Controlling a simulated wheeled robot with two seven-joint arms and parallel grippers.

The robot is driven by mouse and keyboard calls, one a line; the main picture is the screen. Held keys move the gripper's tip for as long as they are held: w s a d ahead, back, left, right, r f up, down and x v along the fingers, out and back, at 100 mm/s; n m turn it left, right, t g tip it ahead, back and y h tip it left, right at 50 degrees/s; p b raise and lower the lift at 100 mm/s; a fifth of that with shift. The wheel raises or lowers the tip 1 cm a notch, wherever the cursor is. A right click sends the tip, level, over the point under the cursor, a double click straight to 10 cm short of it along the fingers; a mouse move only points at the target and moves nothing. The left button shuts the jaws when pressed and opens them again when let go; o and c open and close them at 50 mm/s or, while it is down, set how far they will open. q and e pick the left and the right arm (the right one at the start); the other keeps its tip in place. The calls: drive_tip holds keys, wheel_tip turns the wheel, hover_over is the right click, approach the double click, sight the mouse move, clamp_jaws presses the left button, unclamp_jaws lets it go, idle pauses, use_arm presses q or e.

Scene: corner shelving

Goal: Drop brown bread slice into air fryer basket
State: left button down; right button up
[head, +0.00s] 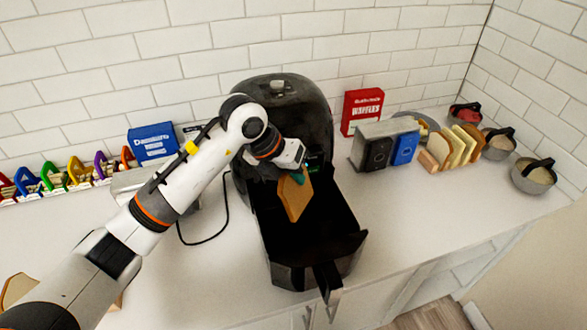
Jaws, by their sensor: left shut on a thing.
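A brown bread slice (293,199) hangs tilted from my left gripper (297,177), which is shut on its upper end. The slice is over the back part of the black air fryer basket (348,251), which is pulled out toward the counter's front edge. Whether the slice touches the basket floor I cannot tell. The air fryer (305,110) stands behind, against the tiled wall, partly hidden by my left arm. The basket handle (327,280) points to the front. My right gripper is not in view.
A toaster (372,148), a red waffles box (361,108), a rack of bread slices (458,147) and bowls with handles (533,176) stand at the right. A blue box (152,141) and colored clips (79,169) are at the left. The counter right of the basket is clear.

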use_arm(q)
drive_tip(key=c, duration=1.4)
unclamp_jaws()
drive_tip(key=shift+r, duration=0.1)
drive_tip(key=b+v, duration=0.3)
drive_tip(key=v, duration=0.9)
drive_tip(key=shift+a, duration=0.1)
